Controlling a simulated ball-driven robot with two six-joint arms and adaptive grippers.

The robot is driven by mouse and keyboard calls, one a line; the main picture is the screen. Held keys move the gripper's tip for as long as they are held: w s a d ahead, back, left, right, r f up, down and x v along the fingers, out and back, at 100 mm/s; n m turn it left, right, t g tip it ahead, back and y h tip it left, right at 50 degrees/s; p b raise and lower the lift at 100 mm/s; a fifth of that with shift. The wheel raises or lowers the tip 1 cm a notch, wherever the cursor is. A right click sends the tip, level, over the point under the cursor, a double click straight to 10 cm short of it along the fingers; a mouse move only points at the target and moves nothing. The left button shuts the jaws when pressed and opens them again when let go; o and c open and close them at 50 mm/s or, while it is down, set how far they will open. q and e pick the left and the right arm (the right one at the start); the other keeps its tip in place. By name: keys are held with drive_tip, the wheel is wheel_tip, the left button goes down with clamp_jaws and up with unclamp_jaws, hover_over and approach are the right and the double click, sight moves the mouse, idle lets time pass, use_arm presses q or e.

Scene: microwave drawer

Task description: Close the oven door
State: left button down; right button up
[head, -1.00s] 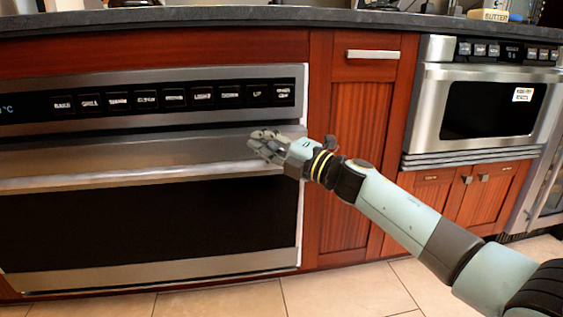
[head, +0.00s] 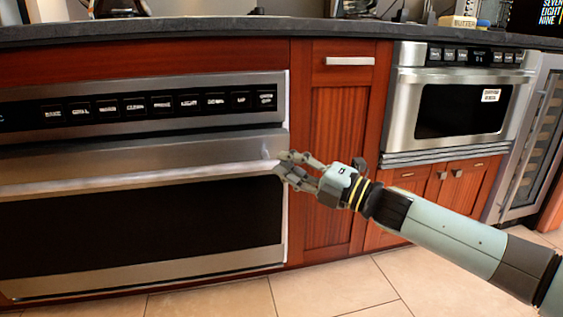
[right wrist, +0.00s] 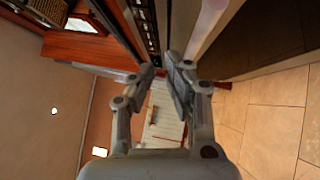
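The oven (head: 140,190) fills the left of the head view. Its dark-glass door (head: 150,222) stands upright, or nearly so, below the button panel; I cannot tell whether a small gap remains at its top. A long metal handle (head: 130,182) runs across the door. My right gripper (head: 281,162) is at the handle's right end, by the oven's right edge, with its fingers apart. Contact is unclear. The right wrist view shows its two fingertips (right wrist: 165,76) with a gap and nothing held between them. My left gripper is in neither view.
A wooden cabinet (head: 335,150) adjoins the oven's right side. A microwave (head: 460,105) is further right, beside a glass-fronted cooler (head: 530,140). A dark countertop (head: 200,32) runs above. The tiled floor (head: 330,290) in front looks clear.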

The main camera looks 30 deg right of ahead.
drive_tip(key=o, duration=0.4)
drive_tip(key=m, duration=0.4)
drive_tip(key=shift+d, duration=0.15)
drive_tip(key=shift+o, duration=1)
drive_tip(key=m, duration=0.4)
drive_tip(key=shift+d+f+t+h, duration=0.15)
drive_tip(key=shift+f+t+h, duration=0.05)
drive_tip(key=shift+t+h, duration=0.1)
drive_tip(key=m+t+h, duration=0.3)
drive_tip(key=m+h, duration=0.4)
drive_tip(key=m, duration=2.6)
approach(246, 170)
drive_tip(key=b+x, duration=0.4)
drive_tip(key=x, duration=0.6)
drive_tip(key=shift+w+d+f, duration=0.1)
drive_tip(key=shift+w, duration=0.2)
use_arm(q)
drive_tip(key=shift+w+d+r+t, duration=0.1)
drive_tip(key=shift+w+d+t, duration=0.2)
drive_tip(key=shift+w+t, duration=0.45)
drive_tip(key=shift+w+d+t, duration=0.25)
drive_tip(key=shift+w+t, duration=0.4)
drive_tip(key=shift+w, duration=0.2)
use_arm(e)
drive_tip(key=shift+w+r, duration=0.25)
drive_tip(key=shift+w, duration=0.15)
